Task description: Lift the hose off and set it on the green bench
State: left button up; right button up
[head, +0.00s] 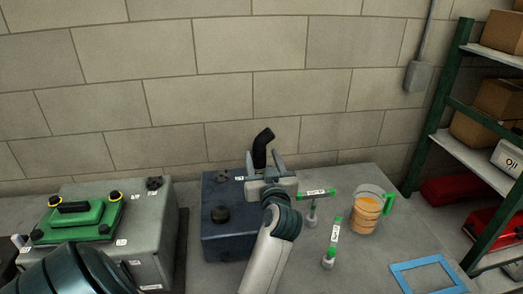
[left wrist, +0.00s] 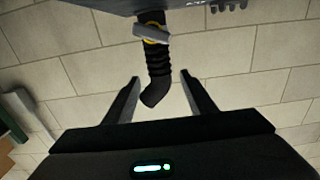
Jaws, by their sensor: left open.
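The black hose (head: 263,146) stands up from the dark blue tank (head: 222,236), its upper end bent to the right. In the left wrist view the ribbed hose (left wrist: 158,66) hangs upside down in the picture, with a yellow ring and a grey lever-like part (left wrist: 151,33) at its base. My left gripper (head: 264,156) is open, with a finger on either side of the hose in the picture. In the left wrist view the fingers (left wrist: 160,78) are apart, with gaps to the hose. I cannot make out a green bench. My right gripper is not in view.
A grey box with a green top part (head: 85,216) stands at left. Tagged small items (head: 329,256), an orange-filled jug (head: 368,207) and a blue frame (head: 428,275) are on the grey surface at right. A green-posted shelf (head: 435,125) stands far right. A block wall is behind.

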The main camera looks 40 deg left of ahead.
aim_at(261, 152)
pick_arm(q)
jog(key=shift+p+x, duration=0.55)
jog(key=shift+x, duration=2.15)
grip_shut()
